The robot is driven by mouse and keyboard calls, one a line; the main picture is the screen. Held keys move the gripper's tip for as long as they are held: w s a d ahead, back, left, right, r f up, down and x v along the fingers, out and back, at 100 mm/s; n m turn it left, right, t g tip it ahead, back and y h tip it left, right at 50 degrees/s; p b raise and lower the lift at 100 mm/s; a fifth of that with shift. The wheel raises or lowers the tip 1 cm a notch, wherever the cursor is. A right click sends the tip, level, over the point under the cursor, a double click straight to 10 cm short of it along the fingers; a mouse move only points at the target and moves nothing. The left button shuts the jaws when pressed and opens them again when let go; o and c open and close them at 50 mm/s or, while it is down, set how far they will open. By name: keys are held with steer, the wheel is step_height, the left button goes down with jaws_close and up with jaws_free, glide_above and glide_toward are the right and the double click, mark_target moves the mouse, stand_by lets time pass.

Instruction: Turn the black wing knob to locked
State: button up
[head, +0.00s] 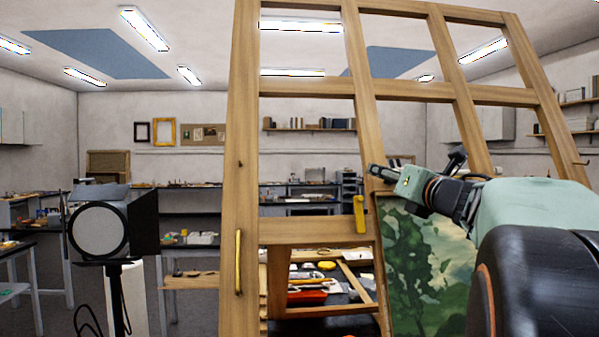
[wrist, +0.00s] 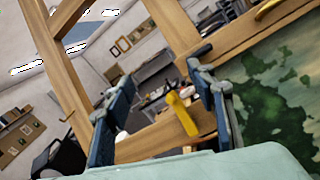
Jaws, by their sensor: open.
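My gripper (wrist: 160,85) is open in the wrist view, its two dark blue-grey fingers apart with nothing held between them. A small black piece (wrist: 202,50) shows against the wooden frame just beyond the right fingertip; it may be the black wing knob, but its wings and setting cannot be made out. I cannot tell whether the finger touches it. In the head view my gripper (head: 378,174) is in front of the frame's middle upright, and no black knob can be made out there. A yellow tab (head: 360,213) hangs below it; it also shows between the fingers in the wrist view (wrist: 182,112).
The wooden frame (head: 243,180) stands tilted with open panes. A yellow handle (head: 238,262) is on its left upright. A green landscape painting (head: 425,265) is beneath my arm. A round lamp (head: 98,231) stands at left. Benches and shelves line the room behind.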

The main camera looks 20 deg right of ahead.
steer(key=s+d+f+n+g+h, duration=0.1)
steer(key=s+d+n, duration=0.2)
steer(key=s+d, duration=0.1)
steer(key=w+d+p, duration=0.2)
steer(key=w+p, duration=0.2)
steer(key=w, duration=0.6)
steer(key=shift+w+d+f, duration=0.25)
steer(key=shift+d+f, duration=0.05)
steer(key=shift+c, duration=0.7)
steer(key=c, duration=1)
